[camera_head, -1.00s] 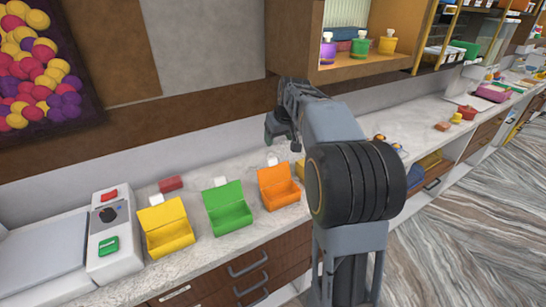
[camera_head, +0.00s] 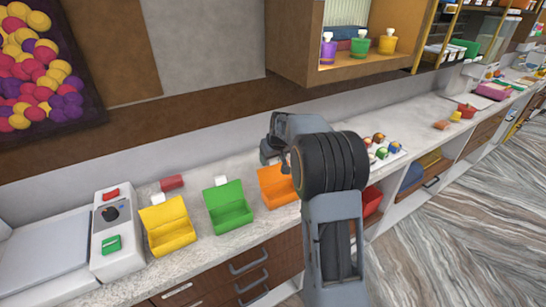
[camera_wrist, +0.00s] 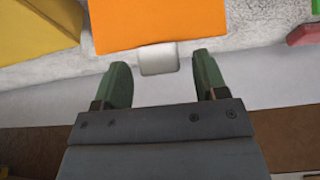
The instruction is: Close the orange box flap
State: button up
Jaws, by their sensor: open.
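The orange box (camera_head: 278,186) stands on the counter at the right of a row of three boxes, with its flap tilted up at the back. My arm hides its right part. In the wrist view the orange flap (camera_wrist: 158,22) fills the top middle, with a white tab (camera_wrist: 158,60) at its edge. My gripper (camera_wrist: 161,64) is open and empty, its green fingers on either side of the tab; contact cannot be told. In the head view my gripper (camera_head: 268,153) is just behind the flap, near the wall and partly hidden.
The green box (camera_head: 228,205) and yellow box (camera_head: 167,226) stand open to the left. A red block (camera_head: 172,183) lies behind them. A tray of small coloured pieces (camera_head: 383,150) is to the right. The wall is close behind my gripper, and a wooden shelf (camera_head: 296,55) hangs above.

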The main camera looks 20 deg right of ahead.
grip_shut()
dwell(0.6)
jog(key=shift+f+b, duration=0.1)
jog(key=shift+b, duration=0.3)
